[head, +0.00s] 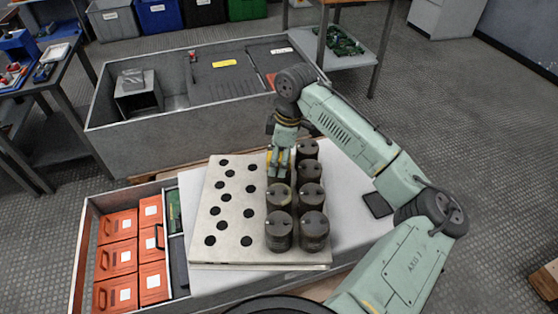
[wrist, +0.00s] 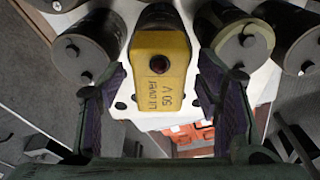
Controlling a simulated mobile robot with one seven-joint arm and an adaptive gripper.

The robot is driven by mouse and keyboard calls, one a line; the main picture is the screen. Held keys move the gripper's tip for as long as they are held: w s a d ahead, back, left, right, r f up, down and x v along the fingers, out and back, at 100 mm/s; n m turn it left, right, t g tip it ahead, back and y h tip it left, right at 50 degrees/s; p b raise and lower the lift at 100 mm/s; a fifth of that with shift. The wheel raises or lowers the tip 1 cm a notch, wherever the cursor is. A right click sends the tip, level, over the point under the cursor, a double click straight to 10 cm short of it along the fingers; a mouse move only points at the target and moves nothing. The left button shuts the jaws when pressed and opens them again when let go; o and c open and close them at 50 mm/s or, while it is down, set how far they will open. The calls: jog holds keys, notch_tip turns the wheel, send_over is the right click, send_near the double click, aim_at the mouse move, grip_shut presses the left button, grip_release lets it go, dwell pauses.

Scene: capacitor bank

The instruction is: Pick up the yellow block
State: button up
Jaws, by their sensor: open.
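The yellow block (wrist: 160,75) has a dark red round spot and dark printed markings on its face. In the wrist view it lies between the two spread fingers of my gripper (wrist: 154,110), with a gap visible on each side. In the head view the yellow block (head: 286,158) shows only in part, behind my gripper (head: 279,160), at the row of black cylinders. My gripper is open and points down there. Its fingers hide much of the block, and I cannot tell what the block's base rests on.
Black cylinders (head: 313,229) crowd around the block on a pale perforated plate (head: 205,232). A tray of orange boxes (head: 117,258) lies at left. A grey walled bin (head: 190,131) stands behind. The plate's left half is free of cylinders.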

grip_shut()
dwell(0.7)
jog(key=shift+r, duration=0.15)
jog(key=shift+r, duration=0.6)
notch_tip(320, 180, up, 2)
jog(key=shift+r, duration=0.15)
jog(key=s+d, duration=0.2)
jog(key=s, duration=0.5)
jog(key=s+d+r+b, duration=0.1)
jog(key=s+d, duration=0.2)
jog(key=s, duration=0.5)
